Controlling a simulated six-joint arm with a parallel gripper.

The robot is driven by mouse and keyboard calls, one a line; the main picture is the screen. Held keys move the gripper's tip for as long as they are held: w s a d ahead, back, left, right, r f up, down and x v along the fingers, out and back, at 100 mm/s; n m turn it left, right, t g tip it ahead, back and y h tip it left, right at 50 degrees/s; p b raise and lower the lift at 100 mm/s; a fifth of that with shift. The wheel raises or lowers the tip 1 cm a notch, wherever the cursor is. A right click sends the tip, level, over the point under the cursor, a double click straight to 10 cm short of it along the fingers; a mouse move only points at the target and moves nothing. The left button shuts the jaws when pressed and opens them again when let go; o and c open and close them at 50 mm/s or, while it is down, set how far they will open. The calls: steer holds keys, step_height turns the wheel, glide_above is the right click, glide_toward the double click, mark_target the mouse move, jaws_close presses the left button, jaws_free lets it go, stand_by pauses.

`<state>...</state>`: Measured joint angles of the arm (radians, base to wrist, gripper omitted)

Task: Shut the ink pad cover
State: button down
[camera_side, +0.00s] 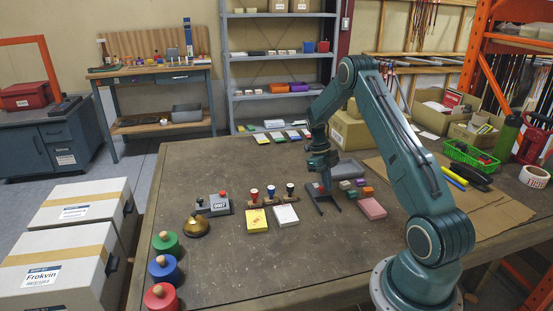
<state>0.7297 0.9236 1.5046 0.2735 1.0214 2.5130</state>
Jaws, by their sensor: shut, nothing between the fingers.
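A small dark angular item (313,199) with raised edges stands on the table right of the stamps. It looks like the ink pad with its cover up, but it is small and partly hidden by my gripper, so the cover's exact angle cannot be told. My gripper (323,174) points down right over it, shut and empty. I cannot tell whether the fingertips touch it. A bit of red shows between the gripper and the dark item.
Left of it are a rack with three stamps (270,205), a yellow box (256,221), a white box (286,216), a numbering device (213,207) and a brass bell (196,227). Small coloured blocks (362,188) and a pink pad (372,208) lie close right. The front middle is clear.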

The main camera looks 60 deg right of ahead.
mark_target(323, 194)
steer(key=shift+s+a+r, duration=0.2)
steer(key=shift+s+a, duration=0.05)
steer(key=shift+s, duration=0.45)
steer(key=shift+s+a+r, duration=0.15)
steer(key=shift+s+a, duration=0.05)
steer(key=shift+s, duration=0.45)
steer(key=v, duration=1)
steer(key=shift+w, duration=0.15)
steer(key=s+a+r+n+t+h, duration=0.2)
steer(key=a+r+n+t+h, duration=0.15)
steer(key=a+r+n, duration=1.55)
steer(key=s+a+n+t+y, duration=0.2)
steer(key=s+a+n+t, duration=0.4)
steer(key=s+a+n, duration=0.7)
steer(key=a+n, duration=0.3)
steer(key=n, duration=0.4)
steer(key=shift+n, duration=0.3)
